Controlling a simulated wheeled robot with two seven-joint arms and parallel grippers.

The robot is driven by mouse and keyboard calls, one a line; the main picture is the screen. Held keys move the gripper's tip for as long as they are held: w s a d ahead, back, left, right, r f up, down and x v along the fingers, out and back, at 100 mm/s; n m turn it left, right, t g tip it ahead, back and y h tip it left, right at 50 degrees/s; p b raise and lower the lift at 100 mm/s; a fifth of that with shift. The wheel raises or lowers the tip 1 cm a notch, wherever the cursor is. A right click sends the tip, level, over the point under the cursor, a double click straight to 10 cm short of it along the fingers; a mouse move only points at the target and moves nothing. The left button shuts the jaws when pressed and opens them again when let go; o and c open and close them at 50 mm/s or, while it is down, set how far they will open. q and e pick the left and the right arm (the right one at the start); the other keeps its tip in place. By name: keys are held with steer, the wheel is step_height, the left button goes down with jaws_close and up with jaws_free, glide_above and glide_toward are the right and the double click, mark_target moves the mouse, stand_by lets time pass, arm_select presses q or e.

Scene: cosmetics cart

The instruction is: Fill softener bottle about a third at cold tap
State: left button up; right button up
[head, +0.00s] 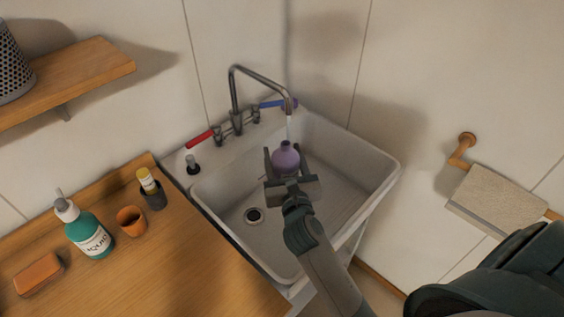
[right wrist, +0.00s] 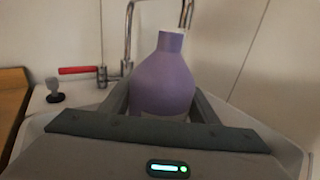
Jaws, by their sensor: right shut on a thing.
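The purple softener bottle (head: 286,159) is upright under the spout in the sink (head: 345,185). My right gripper (head: 284,166) is shut on it, one finger on each side. It also fills the middle of the right wrist view (right wrist: 165,80). The blue cold handle (head: 273,104) points right, toward the spout. The red handle (head: 200,139) points left. The level inside the bottle cannot be seen. My left gripper is out of view.
A shelf (head: 85,75) overhangs upper left. A towel (head: 497,200) hangs right. The sink's drain (head: 254,215) is clear.

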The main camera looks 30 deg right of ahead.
steer(key=w+d+f+b, duration=0.3)
steer(key=w+b, duration=0.1)
steer(key=w, duration=0.1)
steer(key=shift+w+d, duration=0.15)
steer(key=shift+w, duration=0.15)
stand_by(0.7)
steer(key=w+d, duration=0.1)
steer(key=w+d+p, duration=0.1)
steer(key=w, duration=0.1)
steer(key=shift+w+d, duration=0.1)
steer(key=shift+w, duration=0.05)
steer(key=shift+r, duration=0.1)
stand_by(1.9)
